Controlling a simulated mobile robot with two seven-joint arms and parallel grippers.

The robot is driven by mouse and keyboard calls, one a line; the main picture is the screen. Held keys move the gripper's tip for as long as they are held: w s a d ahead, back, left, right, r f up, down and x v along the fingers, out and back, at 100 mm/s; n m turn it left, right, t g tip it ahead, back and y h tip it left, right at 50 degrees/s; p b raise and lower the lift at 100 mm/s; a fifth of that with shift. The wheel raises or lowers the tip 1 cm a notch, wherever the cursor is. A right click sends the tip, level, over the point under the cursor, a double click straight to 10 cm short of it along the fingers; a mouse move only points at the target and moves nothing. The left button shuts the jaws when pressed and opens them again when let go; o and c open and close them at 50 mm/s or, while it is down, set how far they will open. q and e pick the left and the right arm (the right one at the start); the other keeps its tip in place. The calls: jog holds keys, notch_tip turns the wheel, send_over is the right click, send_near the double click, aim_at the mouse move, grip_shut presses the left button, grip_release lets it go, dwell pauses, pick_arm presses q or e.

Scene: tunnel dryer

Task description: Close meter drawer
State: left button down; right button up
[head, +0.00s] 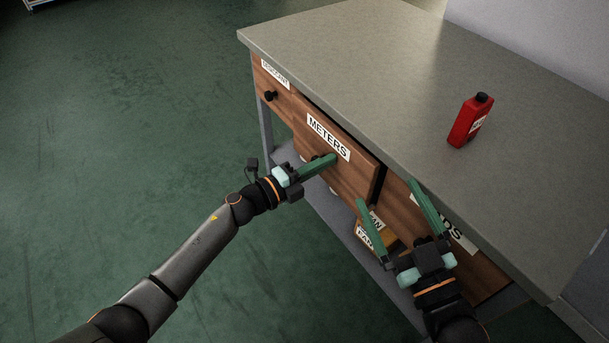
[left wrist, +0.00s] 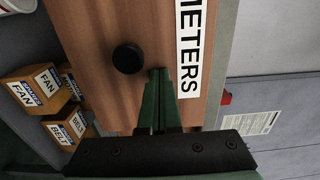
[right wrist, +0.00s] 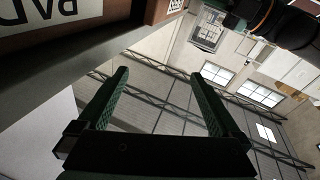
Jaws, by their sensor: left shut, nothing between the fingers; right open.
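The meter drawer (head: 352,178) is a wooden front with a METERS label (head: 328,137), and it stands out a little from the bench front. It also shows in the left wrist view (left wrist: 110,60), with its round black knob (left wrist: 127,59). My left gripper (head: 333,159) is shut and empty, with its fingertips at the drawer front beside the knob; I cannot tell whether they touch. My right gripper (head: 387,192) is open and empty in front of the drawer to the right, near the bench edge.
A grey bench top (head: 370,60) overhangs the drawers. A red bottle (head: 468,122) stands on it. Another labelled drawer (head: 268,88) with a black knob is at the left. Labelled boxes (left wrist: 38,88) sit on the shelf below. The green floor at left is clear.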

aim_at(340, 153)
pick_arm(q)
jog(key=b+x, duration=0.1)
jog(key=x, duration=0.3)
jog(key=shift+r, duration=0.1)
jog(key=shift+w+d+r, duration=0.1)
jog(key=shift+d+r, duration=0.05)
pick_arm(e)
jog(key=s+a+r+n+t+y, duration=0.1)
jog(key=s+r+n+t+y, duration=0.2)
jog(key=r, duration=0.7)
jog(key=shift+s+n+y, duration=0.25)
jog(key=shift+n+y, duration=0.05)
jog(key=shift+y, duration=0.5)
pick_arm(q)
jog(key=shift+r, duration=0.1)
pick_arm(e)
jog(key=shift+a, duration=0.1)
jog(key=shift+t, duration=0.3)
